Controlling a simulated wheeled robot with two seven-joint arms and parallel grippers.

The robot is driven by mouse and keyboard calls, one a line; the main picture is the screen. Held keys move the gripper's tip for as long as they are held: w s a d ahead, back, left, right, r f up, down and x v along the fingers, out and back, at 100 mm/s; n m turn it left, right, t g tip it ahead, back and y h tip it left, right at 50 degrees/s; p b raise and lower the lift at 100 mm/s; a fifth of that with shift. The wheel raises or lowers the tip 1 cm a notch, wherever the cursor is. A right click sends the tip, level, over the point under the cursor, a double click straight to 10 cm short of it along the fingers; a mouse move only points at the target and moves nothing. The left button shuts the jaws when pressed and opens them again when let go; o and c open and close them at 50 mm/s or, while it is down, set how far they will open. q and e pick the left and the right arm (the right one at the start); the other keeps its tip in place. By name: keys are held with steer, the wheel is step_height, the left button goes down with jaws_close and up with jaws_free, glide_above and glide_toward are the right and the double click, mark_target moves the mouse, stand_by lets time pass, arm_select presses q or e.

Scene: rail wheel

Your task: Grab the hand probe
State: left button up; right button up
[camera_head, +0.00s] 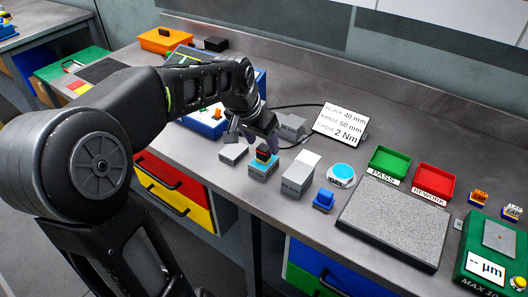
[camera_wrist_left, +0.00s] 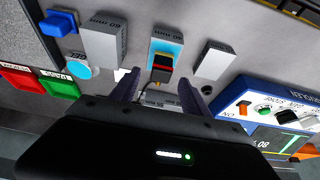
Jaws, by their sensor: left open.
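The hand probe appears to be the small black piece with red and yellow bands (camera_head: 263,153), standing on a grey block with a light-blue top (camera_head: 258,171). In the left wrist view the probe (camera_wrist_left: 161,69) lies between and just beyond the fingertips, with the blue-topped block (camera_wrist_left: 166,47) under it. My left gripper (camera_head: 256,132) is above and behind the probe in the head view. Its two dark fingers (camera_wrist_left: 160,88) are spread apart, with nothing held between them. The gripper body hides part of the bench behind. My right gripper is not in view.
Grey blocks (camera_head: 298,179) (camera_head: 233,154) flank the probe's block closely. A blue piece (camera_head: 323,200), a blue disc (camera_head: 342,172), green (camera_head: 389,162) and red (camera_head: 434,180) trays and a granite plate (camera_head: 395,222) stand right. A blue instrument (camera_head: 205,122) stands left. A black cable runs behind.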

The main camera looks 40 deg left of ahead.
mark_target(264, 147)
arm_select(q)
steer(key=x, duration=0.3)
steer(key=shift+w+a+f, duration=0.1)
steer(key=shift+f, duration=0.1)
steer(key=shift+c, duration=0.5)
jaws_close()
steer(key=shift+r, duration=0.1)
